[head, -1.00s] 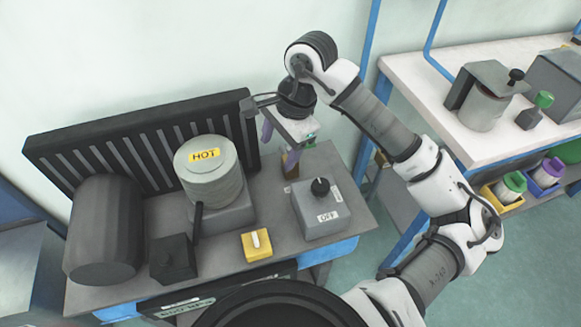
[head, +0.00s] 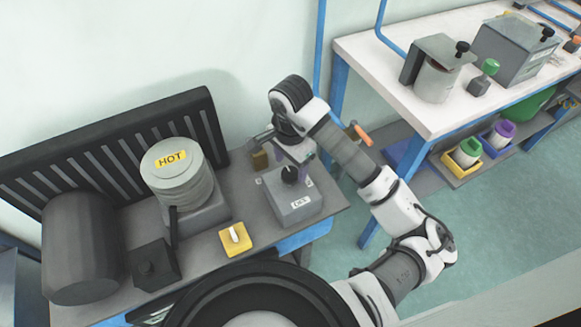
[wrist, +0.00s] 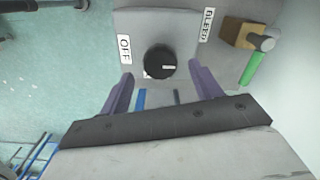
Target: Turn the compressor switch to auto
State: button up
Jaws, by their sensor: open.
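The compressor switch is a grey box (head: 297,207) with a round black knob (head: 289,175) on top. In the wrist view, the knob (wrist: 160,61) has a small white mark pointing right. An OFF label (wrist: 125,49) lies left of the knob and a BLEED label (wrist: 207,26) lies to the right. Another pale label is mostly hidden by the knob; no AUTO label is readable. My gripper (head: 293,168) is open, pointing down just over the knob. In the wrist view its purple fingers (wrist: 161,75) stand on either side of the knob, apart from it.
A brown block with a green handle (wrist: 250,68) is close beside the box. A yellow switch box (head: 236,238), a cylinder marked HOT (head: 172,165) and a dark ribbed panel (head: 120,150) stand to the left. A white workbench (head: 390,62) is at right.

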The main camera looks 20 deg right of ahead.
aim_at(291, 172)
jog(key=shift+f, duration=1.55)
jog(key=c, duration=1)
